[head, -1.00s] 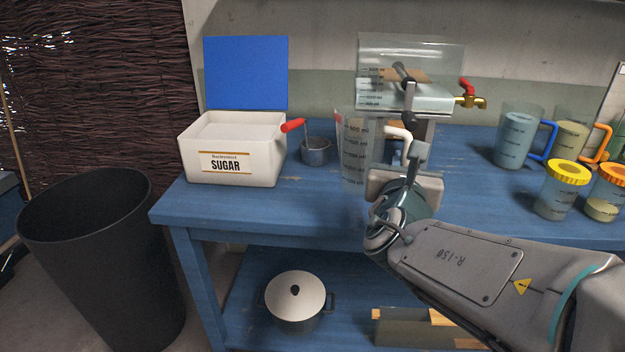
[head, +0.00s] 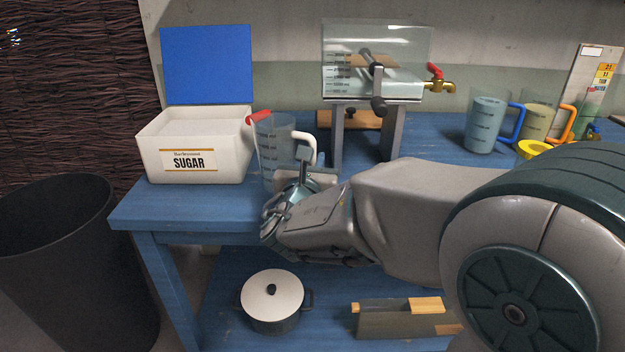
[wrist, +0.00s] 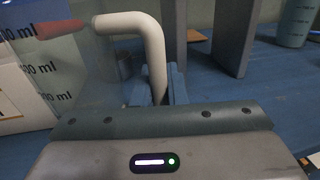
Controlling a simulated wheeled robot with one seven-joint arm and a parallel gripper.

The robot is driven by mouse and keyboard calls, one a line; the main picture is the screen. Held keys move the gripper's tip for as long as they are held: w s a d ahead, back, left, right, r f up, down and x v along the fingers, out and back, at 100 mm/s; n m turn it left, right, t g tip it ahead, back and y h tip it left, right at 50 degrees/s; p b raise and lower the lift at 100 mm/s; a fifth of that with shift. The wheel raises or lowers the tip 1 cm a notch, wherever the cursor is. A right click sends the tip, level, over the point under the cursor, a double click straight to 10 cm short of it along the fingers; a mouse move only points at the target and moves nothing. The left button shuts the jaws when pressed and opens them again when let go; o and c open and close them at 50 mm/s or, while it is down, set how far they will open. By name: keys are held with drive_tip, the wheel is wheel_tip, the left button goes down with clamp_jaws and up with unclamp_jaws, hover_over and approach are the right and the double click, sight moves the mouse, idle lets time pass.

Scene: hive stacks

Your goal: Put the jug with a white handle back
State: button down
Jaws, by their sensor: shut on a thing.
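The jug with a white handle (head: 273,146) is a clear measuring jug beside the sugar box, at the front left of the blue table. It looks upright; whether its base touches the table is hard to tell. My gripper (head: 304,158) is shut on its white handle (head: 308,143), on the jug's right side. In the wrist view the white handle (wrist: 137,22) runs down between the fingers (wrist: 160,85), and part of the jug's marked wall (wrist: 75,75) shows at the left.
The white sugar box (head: 196,148) with a raised blue lid stands left of the jug. A clear tank (head: 345,65) with a tap (head: 437,85) is on a stand behind. A blue-handled jug (head: 485,125) and an orange-handled jug (head: 538,118) stand at the right. A black bin (head: 60,260) is left.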

drive_tip(key=shift+f+b, duration=0.7)
drive_tip(key=shift+f, duration=1.25)
drive_tip(key=shift+f, duration=0.2)
drive_tip(key=c, duration=1.5)
unclamp_jaws()
drive_tip(key=shift+r, duration=0.1)
drive_tip(key=shift+o, duration=0.2)
drive_tip(key=shift+r, duration=0.1)
